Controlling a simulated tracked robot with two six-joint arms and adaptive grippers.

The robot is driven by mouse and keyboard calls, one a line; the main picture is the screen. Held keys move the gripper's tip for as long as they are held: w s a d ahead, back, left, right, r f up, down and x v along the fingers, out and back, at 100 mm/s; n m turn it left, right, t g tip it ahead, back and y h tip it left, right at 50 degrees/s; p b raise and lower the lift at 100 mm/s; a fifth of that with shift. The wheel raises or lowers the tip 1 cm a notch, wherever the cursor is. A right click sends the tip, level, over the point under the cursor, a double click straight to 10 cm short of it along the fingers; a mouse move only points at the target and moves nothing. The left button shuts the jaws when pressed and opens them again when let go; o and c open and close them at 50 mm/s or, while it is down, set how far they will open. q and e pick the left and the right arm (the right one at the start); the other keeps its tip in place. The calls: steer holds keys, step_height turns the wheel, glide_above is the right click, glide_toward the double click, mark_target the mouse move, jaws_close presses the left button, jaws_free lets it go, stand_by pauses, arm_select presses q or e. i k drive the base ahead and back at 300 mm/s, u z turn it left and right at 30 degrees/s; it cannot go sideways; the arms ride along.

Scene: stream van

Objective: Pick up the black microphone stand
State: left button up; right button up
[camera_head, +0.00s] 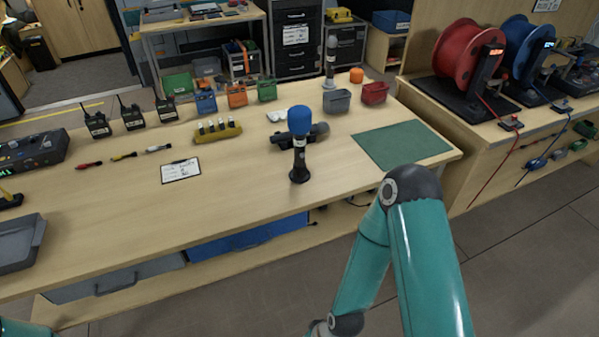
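A black microphone stand-like piece (299,165) stands upright near the front edge of the wooden table, with a blue foam top (300,120) on it. I cannot tell whether it is a stand or a handheld microphone. A dark object (318,133) lies just behind it and is partly hidden by it. A grey upright piece (330,72) with a round base stands at the table's back edge. My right arm rises in teal at the lower right, well short of the black piece. Neither gripper shows; only a sliver of teal is at the lower left corner.
A green mat (402,146) lies to the right on the table (240,205). Cable reels (468,52) are on the right bench. The table front by the black piece is clear.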

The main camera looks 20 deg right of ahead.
mark_target(297, 175)
steer(key=z, duration=1.6)
steer(key=i, duration=0.1)
steer(key=u, duration=2.95)
steer(key=k, duration=1.35)
steer(key=z, duration=1.4)
steer(key=i, duration=1.1)
